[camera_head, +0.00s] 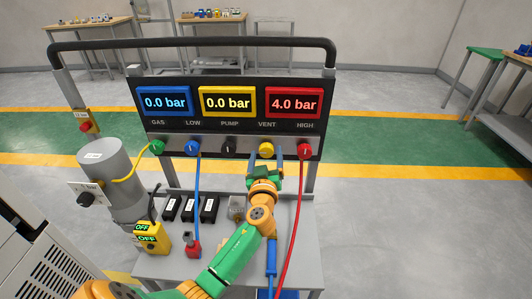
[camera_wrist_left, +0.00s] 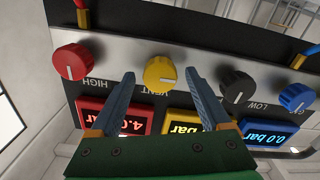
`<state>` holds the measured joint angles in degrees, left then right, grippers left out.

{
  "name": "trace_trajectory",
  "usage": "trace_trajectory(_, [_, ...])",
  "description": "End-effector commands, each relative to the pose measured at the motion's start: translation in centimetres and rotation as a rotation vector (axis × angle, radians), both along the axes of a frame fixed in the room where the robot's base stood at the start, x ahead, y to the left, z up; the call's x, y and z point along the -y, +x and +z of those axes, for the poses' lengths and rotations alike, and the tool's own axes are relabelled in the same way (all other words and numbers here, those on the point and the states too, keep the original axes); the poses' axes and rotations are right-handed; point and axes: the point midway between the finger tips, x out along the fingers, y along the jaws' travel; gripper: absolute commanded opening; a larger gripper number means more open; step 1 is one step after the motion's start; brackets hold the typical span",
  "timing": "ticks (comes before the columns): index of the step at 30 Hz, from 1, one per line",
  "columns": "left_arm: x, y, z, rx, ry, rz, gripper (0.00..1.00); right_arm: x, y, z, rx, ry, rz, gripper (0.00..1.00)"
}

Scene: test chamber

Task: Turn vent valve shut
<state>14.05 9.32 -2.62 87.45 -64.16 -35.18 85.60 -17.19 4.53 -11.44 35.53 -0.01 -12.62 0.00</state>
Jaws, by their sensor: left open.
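The vent valve is a yellow knob (camera_head: 266,149) under the VENT label on the black panel. In the left wrist view the vent knob (camera_wrist_left: 158,74) has a pale mark pointing right. My left gripper (camera_head: 265,158) is in front of it. In the left wrist view my left gripper's blue fingers (camera_wrist_left: 160,76) are spread, one on each side of the knob. Gaps show between the fingers and the knob, and I cannot tell how far apart they are in depth. My right gripper is not in view.
The red HIGH knob (camera_head: 305,150) and black PUMP knob (camera_head: 229,147) flank the vent knob. The blue display (camera_head: 165,101) and yellow display (camera_head: 228,101) read 0.0 bar; the red display (camera_head: 293,102) reads 4.0 bar. A red hose (camera_head: 291,225) hangs right of my arm.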

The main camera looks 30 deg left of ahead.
Motion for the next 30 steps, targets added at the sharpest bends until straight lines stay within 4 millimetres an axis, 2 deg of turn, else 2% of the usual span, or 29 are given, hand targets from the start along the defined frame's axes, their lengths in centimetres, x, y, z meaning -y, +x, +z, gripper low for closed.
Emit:
trace_trajectory(3, [-0.45, 0.64, -0.02, -0.002, 0.0, 0.002, 0.81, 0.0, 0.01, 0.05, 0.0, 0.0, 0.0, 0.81])
trace_trajectory(10, [-0.52, 0.73, -0.07, -0.001, -0.001, 0.002, 0.81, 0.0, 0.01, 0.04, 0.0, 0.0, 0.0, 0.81])
trace_trajectory(11, [-0.52, 0.73, -0.07, -0.001, -0.001, 0.002, 0.78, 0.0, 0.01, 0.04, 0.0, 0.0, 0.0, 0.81])
trace_trajectory(18, [-0.52, 0.71, -0.08, -0.002, -0.001, 0.001, 0.13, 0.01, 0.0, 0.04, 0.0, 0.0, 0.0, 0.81])
trace_trajectory(20, [-0.52, 0.72, -0.09, -0.002, -0.001, 0.002, 0.0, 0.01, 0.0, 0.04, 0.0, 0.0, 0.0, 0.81])
trace_trajectory(30, [-0.53, 0.7, -0.21, -0.033, 0.048, 0.002, 0.0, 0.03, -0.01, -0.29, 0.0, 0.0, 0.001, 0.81])
